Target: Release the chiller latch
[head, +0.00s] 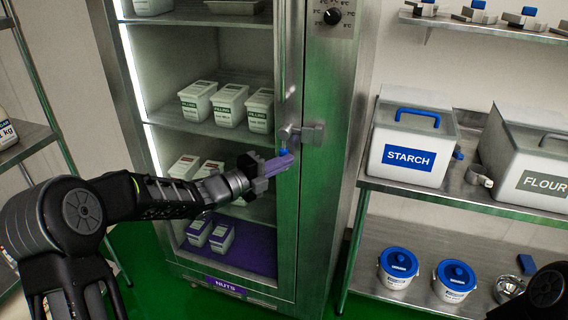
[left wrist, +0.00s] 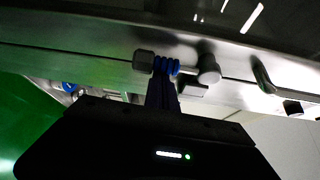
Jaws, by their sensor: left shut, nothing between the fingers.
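The chiller (head: 325,200) is a tall steel cabinet with a glass front. Its metal latch (head: 303,133) sits on the right edge of the door, around mid-height. In the left wrist view the latch (left wrist: 208,68) shows as a rounded knob and a block joined by a short bar. My left gripper (head: 285,160) is shut and empty, just below and left of the latch in the head view. Its blue ribbed fingertips (left wrist: 166,67) are at the bar, between block and knob; I cannot tell whether they touch it.
Labelled white tubs (head: 229,105) stand on the chiller shelves behind the glass. On the right, a rack holds the STARCH bin (head: 408,145), the FLOUR bin (head: 525,160) and blue-lidded buckets (head: 398,268). Another shelf (head: 25,142) is at far left. Green floor lies between.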

